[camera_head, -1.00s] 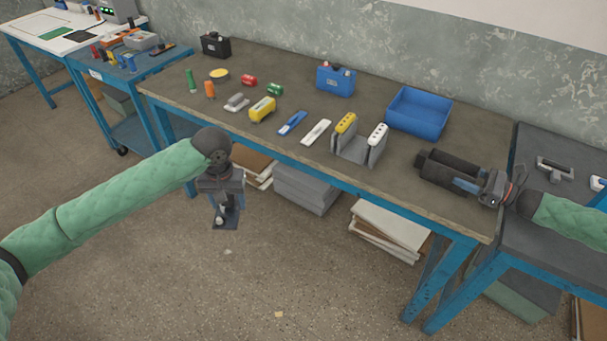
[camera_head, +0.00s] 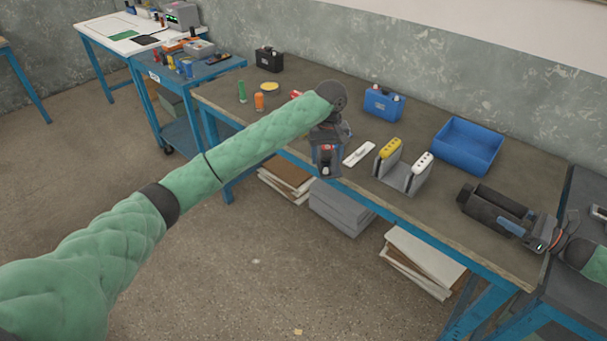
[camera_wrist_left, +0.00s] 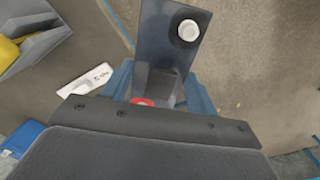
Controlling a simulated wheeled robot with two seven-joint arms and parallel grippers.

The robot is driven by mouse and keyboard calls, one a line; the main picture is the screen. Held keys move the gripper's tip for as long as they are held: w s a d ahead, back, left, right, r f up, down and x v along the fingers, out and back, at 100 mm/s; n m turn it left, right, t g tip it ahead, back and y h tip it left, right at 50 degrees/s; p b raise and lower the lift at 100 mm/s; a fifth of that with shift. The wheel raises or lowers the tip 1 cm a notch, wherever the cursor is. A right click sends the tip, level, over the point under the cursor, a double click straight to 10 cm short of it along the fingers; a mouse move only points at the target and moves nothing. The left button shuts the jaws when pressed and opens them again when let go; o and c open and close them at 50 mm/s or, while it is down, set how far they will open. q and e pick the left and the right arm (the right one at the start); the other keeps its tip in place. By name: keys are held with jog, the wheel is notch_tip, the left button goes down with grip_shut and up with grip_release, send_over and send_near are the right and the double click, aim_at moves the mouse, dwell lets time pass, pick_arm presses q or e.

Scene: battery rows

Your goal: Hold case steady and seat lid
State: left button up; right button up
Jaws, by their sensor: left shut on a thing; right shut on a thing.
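The lid is a dark grey plate (camera_wrist_left: 165,45) with a white post in a black ring and a red post. My left gripper (camera_head: 327,153) is shut on it, over the table's front edge. The left wrist view shows the lid between the blue fingers (camera_wrist_left: 160,92), partly hidden by the gripper body. The case (camera_head: 488,208) is a black open-topped box on the table's right end. My right gripper (camera_head: 528,232) is shut on its right end. The lid is well to the left of the case, apart from it.
A grey rack (camera_head: 398,178) with yellow-topped and white-topped pieces stands between lid and case. A white strip (camera_head: 359,153) lies just right of my left gripper. A blue bin (camera_head: 468,158), a blue battery (camera_head: 384,105) and a black battery (camera_head: 269,60) stand behind.

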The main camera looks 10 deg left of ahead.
pick_arm(q)
jog(key=w+d+r+n, duration=0.1)
jog(key=w+d+r, duration=0.25)
jog(key=d, duration=0.35)
jog(key=n, duration=0.7)
send_near(489, 208)
jog(key=w+d, duration=0.2)
jog(key=d, duration=0.1)
jog(key=shift+s+d+f, duration=0.1)
jog(key=shift+d+f, duration=0.05)
jog(key=shift+f, duration=2.1)
jog(key=shift+f, duration=0.55)
jog(key=o, duration=1.1)
